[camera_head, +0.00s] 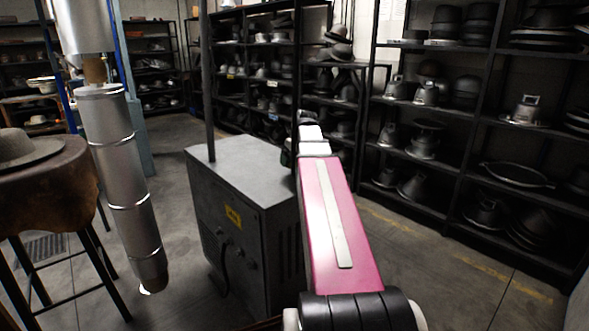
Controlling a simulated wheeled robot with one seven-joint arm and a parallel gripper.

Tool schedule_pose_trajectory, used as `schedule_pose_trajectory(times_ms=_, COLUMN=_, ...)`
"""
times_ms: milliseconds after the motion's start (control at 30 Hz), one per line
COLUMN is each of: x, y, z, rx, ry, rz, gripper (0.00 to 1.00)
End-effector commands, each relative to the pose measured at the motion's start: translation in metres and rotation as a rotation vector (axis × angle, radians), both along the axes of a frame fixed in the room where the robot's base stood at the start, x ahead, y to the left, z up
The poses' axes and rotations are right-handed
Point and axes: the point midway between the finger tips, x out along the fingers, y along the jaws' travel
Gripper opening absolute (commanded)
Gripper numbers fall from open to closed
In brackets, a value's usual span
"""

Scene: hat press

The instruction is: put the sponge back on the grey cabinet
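The grey cabinet (232,160) stands in the middle of the view, with a flat grey top and a yellow label on its front. The visible part of its top looks bare. My pink and white arm reaches forward past the cabinet's right side and hides part of its right edge. My gripper's fingers cannot be made out beyond the arm's far end. I see no sponge in this view. A small dark greenish shape (287,156) shows beside my arm at the cabinet's right edge; I cannot tell what it is.
A round stool (50,180) with a brown cover and a grey hat (28,149) stands at left. A silver pipe (128,205) hangs between stool and cabinet. A dark post rises at the cabinet's back left. Black shelves (452,174) of hats and moulds line the right. Floor shows right of my arm.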

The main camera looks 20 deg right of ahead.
Motion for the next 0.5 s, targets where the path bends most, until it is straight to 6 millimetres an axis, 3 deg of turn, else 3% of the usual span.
schedule_pose_trajectory(times_ms=167, x=-0.001, y=-0.004, z=-0.007, rx=0.000, ry=0.000, rz=0.000, gripper=0.70)
schedule_pose_trajectory(times_ms=500, x=-0.001, y=-0.003, z=-0.042, rx=0.000, ry=0.000, rz=0.000, gripper=0.70)
